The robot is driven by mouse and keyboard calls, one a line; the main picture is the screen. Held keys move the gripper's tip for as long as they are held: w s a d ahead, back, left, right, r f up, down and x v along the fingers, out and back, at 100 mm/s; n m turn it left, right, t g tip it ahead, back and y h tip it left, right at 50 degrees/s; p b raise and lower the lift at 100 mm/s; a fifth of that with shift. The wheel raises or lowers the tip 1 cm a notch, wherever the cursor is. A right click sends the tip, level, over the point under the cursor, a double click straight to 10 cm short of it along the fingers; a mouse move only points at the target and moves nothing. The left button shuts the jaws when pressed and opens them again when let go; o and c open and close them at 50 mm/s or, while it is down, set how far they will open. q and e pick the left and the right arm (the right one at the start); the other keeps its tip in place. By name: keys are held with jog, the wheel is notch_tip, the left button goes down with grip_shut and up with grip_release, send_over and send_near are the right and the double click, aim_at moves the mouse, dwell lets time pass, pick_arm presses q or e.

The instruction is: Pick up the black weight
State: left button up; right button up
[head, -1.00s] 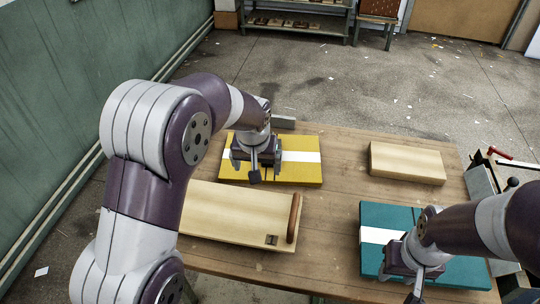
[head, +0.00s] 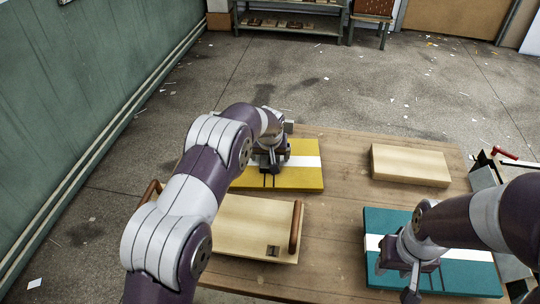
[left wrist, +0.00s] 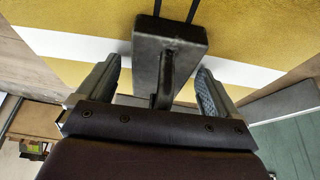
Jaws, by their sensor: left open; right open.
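The black weight (left wrist: 150,38) is a dark block with a handle bar, seen in the left wrist view on a yellow, white-banded stack (left wrist: 70,15). My left gripper (left wrist: 158,88) is open, with one finger on each side of the weight's handle and gaps visible on both sides. In the head view the left gripper (head: 269,160) is over the yellow stack (head: 308,178), and it largely hides the weight. My right gripper (head: 396,280) is open over a teal, white-banded stack (head: 462,278) at the right.
A pale wooden board or tray (head: 245,228) with brown end handles lies in front of the yellow stack. A pale block (head: 410,165) lies at the far right of the wooden table (head: 340,205). A grey piece (head: 288,126) is at the table's far edge. Bare table separates the stacks.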

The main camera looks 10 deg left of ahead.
pick_arm(q)
grip_shut()
jog(key=shift+w+r, duration=0.1)
jog(key=shift+r, duration=0.05)
